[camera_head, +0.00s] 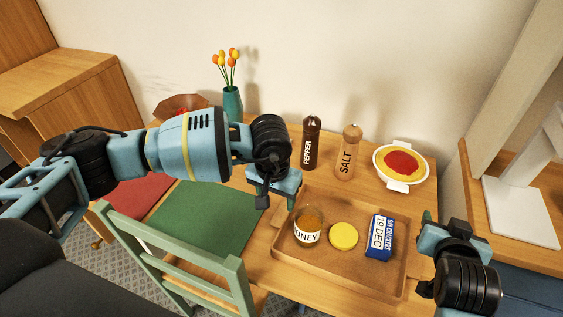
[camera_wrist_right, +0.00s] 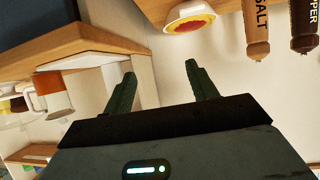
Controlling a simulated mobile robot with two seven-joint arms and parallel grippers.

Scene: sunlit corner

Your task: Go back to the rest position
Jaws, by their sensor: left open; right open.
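My left gripper (camera_head: 274,193) hangs open and empty over the table, just left of the wooden tray (camera_head: 345,283). My right gripper (camera_head: 437,222) is at the tray's right side in the head view. In the right wrist view its two fingers (camera_wrist_right: 160,85) stand apart with nothing between them.
Behind the tray stand a pepper mill (camera_head: 311,142), a salt mill (camera_head: 348,152) and a white dish (camera_head: 401,164) with red and yellow food. A vase (camera_head: 232,103) of tulips stands further left. A green chair (camera_head: 185,265) is at the table's front. A side cabinet (camera_head: 513,222) is at right.

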